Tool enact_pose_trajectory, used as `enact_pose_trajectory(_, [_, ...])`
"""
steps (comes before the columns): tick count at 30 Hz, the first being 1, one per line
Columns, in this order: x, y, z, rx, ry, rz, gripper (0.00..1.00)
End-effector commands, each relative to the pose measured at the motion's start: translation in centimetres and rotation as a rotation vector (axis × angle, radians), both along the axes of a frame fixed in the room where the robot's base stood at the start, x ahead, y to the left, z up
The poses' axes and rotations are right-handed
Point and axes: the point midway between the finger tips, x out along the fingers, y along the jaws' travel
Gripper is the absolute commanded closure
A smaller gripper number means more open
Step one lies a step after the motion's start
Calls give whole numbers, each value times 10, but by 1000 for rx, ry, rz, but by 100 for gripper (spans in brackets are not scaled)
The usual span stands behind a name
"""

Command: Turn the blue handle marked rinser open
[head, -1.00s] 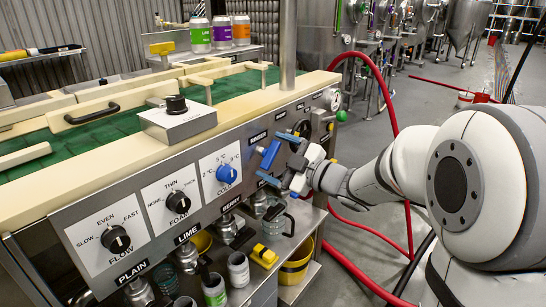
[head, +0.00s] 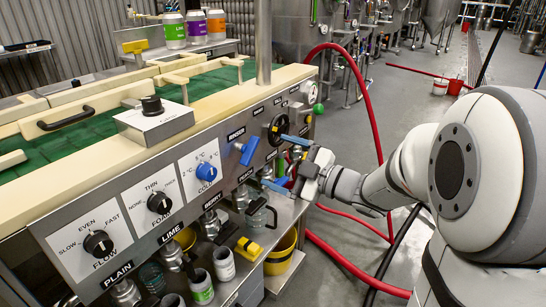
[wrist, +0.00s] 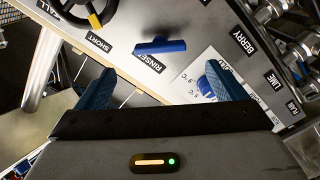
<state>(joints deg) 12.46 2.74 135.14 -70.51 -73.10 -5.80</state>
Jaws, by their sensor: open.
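The blue rinser handle (head: 248,152) sits on the machine's sloped front panel, beside the RINSER label. It appears tilted in the head view. In the wrist view the handle (wrist: 160,46) is a bar lying nearly level across the picture, ahead of the gap between my fingers. My gripper (head: 284,163) is open, with its two blue fingers wide apart, to the right of the handle and off the panel. In the wrist view my gripper (wrist: 159,67) has nothing between its fingers, and the handle is not touched.
A blue knob (head: 207,171) is left of the handle. A black handwheel (head: 278,130) is on its right. Black FOAM (head: 159,202) and FLOW (head: 98,243) knobs are farther left. Taps, cans and a yellow bucket (head: 282,253) are below the panel. A red hose (head: 368,100) curves behind my arm.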

Motion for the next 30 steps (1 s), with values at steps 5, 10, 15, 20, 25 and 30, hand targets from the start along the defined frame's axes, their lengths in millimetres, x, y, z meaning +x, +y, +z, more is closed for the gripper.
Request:
enact_pose_trajectory(5, [0, 0, 0, 0, 0, 0, 9])
enact_pose_trajectory(10, [0, 0, 2, 24, 32, 1, 20])
enact_pose_trajectory(15, [3, -1, 7, 212, 278, 4, 34])
enact_pose_trajectory(20, [5, -2, 10, 503, 652, 4, 47])
enact_pose_trajectory(25, [4, -3, 8, 776, 998, 2, 61])
enact_pose_trajectory(30, [3, -3, 4, 932, 1193, -1, 67])
